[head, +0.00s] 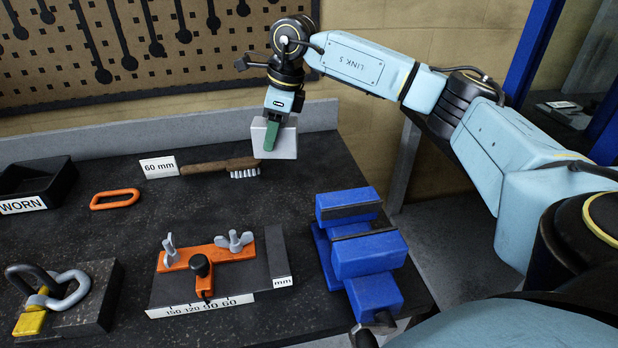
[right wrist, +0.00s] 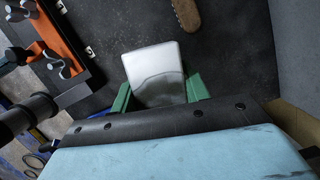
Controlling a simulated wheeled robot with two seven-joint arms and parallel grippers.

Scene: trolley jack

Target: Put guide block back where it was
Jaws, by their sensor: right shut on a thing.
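The guide block (head: 287,143), a pale grey block, is between the green fingers of my right gripper (head: 271,134). In the right wrist view the block (right wrist: 152,68) shows a shiny metal face, with a green finger on each side of it. My right gripper (right wrist: 158,94) is shut on it. The block is near the back of the bench, close to the wooden brush; I cannot tell its height above the bench top. An orange T-shaped fixture (head: 232,255) with wing nuts lies on a dark plate with a 150 to 60 scale (head: 200,306). My left gripper is not in view.
A wooden brush (head: 205,166) lies beside a "60 mm" card (head: 159,167). A blue vise (head: 365,255) stands at the right bench edge. A black WORN tray (head: 38,185), an orange ring (head: 115,199) and a shackle block (head: 75,300) are left. Bare bench lies between brush and fixture.

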